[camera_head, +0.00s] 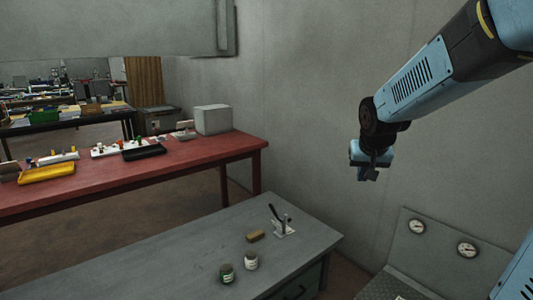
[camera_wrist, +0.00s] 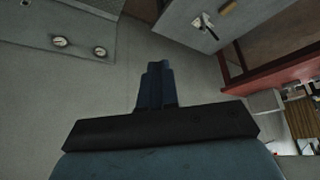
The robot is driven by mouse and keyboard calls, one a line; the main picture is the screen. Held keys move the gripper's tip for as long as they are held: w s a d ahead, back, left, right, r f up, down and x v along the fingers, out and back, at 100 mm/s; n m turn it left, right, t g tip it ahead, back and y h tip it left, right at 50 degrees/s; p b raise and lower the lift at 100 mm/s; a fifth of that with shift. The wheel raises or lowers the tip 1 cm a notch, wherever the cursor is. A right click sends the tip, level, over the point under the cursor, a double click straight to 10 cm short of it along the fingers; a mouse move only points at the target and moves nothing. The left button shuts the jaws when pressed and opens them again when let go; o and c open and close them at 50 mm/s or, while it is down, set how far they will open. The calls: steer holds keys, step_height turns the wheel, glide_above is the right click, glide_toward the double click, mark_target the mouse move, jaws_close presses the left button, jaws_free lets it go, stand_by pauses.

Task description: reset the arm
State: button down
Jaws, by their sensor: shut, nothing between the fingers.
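My arm reaches in from the upper right in the head view. My gripper (camera_head: 369,176) hangs at its end in free air, in front of the bare grey wall and well above the grey table. It also shows in the wrist view (camera_wrist: 157,66), where the dark fingers are together with nothing between them. It touches nothing.
The grey table (camera_head: 150,270) below bears two jars (camera_head: 227,273) (camera_head: 251,260), a tan block (camera_head: 255,236) and a small white stand (camera_head: 284,229) with a dark handle. A red table (camera_head: 200,150) with trays stands behind. Gauges (camera_head: 467,249) are at lower right.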

steer(key=s+a+r+n, duration=0.1)
steer(key=s+r, duration=0.1)
steer(key=s, duration=0.9)
steer(key=s+a+r+y, duration=0.1)
steer(key=s+r, duration=0.1)
steer(key=s, duration=0.9)
steer(key=shift+s+a+n, duration=0.15)
steer(key=shift+n, duration=0.25)
